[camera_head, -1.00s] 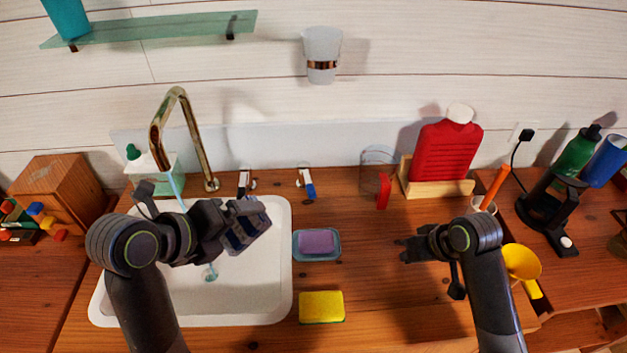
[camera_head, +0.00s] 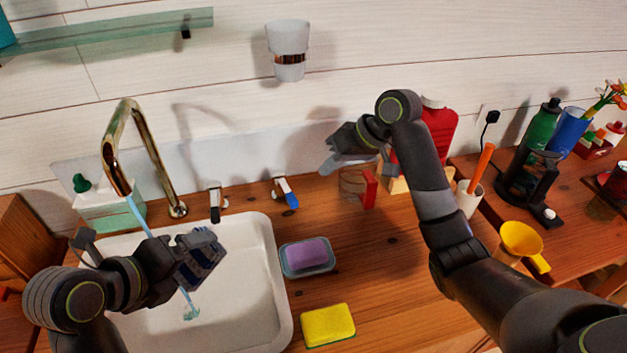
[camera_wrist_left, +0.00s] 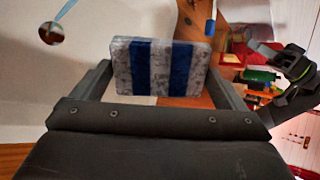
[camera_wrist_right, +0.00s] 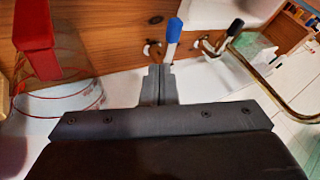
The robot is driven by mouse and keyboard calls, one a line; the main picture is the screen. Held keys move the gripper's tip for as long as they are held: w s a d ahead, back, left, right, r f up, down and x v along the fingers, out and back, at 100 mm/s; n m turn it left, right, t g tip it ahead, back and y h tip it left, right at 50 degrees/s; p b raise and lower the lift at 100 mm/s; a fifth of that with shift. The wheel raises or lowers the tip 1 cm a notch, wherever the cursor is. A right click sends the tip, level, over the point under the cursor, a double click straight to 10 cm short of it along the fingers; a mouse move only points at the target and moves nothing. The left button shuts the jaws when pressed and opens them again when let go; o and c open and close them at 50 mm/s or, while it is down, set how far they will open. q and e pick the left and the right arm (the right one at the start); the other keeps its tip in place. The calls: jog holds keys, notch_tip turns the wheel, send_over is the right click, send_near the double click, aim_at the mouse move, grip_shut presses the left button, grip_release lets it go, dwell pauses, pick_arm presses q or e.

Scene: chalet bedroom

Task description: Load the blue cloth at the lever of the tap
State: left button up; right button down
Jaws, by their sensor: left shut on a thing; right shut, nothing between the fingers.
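A blue-and-grey striped cloth (camera_wrist_left: 152,67) is folded into a flat block and held between my left gripper's fingers. In the head view the cloth (camera_head: 200,262) is above the white sink. My left gripper (camera_head: 190,264) is shut on it. The gold tap (camera_head: 146,160) has a thin blue stream of water falling from its spout into the sink. Behind the sink are a dark-handled lever (camera_head: 215,203) and a blue-tipped lever (camera_head: 287,194). My right gripper (camera_head: 338,155) is shut and empty, above the counter; its wrist view shows the blue-tipped lever (camera_wrist_right: 174,34) beyond its fingertips.
The white sink (camera_head: 262,275) holds the left side. A soap dish with purple soap (camera_head: 307,255) and a yellow sponge (camera_head: 328,325) lie right of it. A clear glass (camera_head: 350,187) and a red bottle (camera_head: 440,128) stand near my right arm.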

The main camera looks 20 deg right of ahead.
aim_at(293, 194)
pick_arm(q)
jog(key=shift+a+r, duration=0.15)
jog(key=shift+r, duration=0.1)
pick_arm(e)
jog(key=x, duration=0.9)
jog(key=shift+w+a+f, duration=0.1)
jog(key=shift+a, duration=0.2)
pick_arm(q)
notch_tip(293, 194, up, 4)
jog(key=p, duration=0.4)
jog(key=shift+w+f, duration=0.1)
jog(key=shift+f, duration=0.15)
pick_arm(e)
jog(key=shift+s+a+r+m+t, duration=0.3)
jog(key=shift+a+m, duration=0.15)
jog(key=shift+m, duration=0.15)
pick_arm(q)
jog(key=shift+r+p, duration=0.55)
jog(key=shift+r, duration=0.05)
pick_arm(e)
jog(key=shift+s+a+f, duration=0.1)
jog(key=shift+a, duration=0.15)
jog(key=shift+a+f, duration=0.1)
jog(key=shift+f, duration=0.05)
pick_arm(q)
jog(key=shift+r, duration=0.1)
